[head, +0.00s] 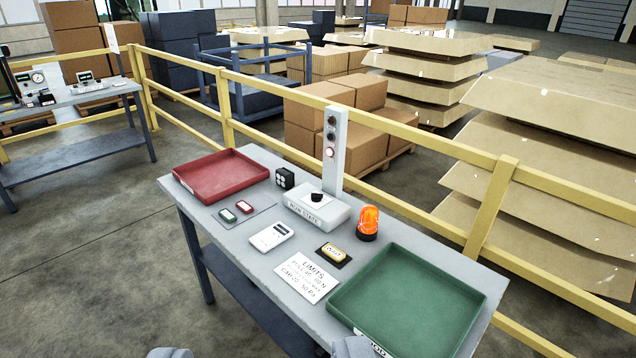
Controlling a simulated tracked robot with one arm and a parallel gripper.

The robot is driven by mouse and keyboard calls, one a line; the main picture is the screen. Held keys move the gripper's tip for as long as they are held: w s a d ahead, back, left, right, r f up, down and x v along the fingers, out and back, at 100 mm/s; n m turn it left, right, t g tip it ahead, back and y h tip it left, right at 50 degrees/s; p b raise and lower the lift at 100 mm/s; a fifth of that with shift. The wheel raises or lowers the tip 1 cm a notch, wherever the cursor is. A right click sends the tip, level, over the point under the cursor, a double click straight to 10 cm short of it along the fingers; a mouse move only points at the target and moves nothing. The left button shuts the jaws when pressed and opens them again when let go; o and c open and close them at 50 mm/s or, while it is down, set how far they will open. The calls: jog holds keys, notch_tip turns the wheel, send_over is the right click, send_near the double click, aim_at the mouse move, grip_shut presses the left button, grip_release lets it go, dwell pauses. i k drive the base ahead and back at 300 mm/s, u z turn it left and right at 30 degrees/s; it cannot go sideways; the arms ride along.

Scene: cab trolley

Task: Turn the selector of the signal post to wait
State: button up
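The signal post (338,175) is a pale upright column near the far edge of the grey table.
A yellow railing (420,137) runs behind.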

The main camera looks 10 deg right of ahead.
aim_at(315, 197)
jog(key=z, duration=0.2)
jog(key=k, duration=0.5)
jog(key=u, duration=0.5)
jog(key=i, duration=0.7)
jog(key=u, duration=0.6)
jog(key=i, duration=1.3)
jog(key=z, duration=0.4)
jog(key=i, duration=0.95)
jog(key=z, duration=0.5)
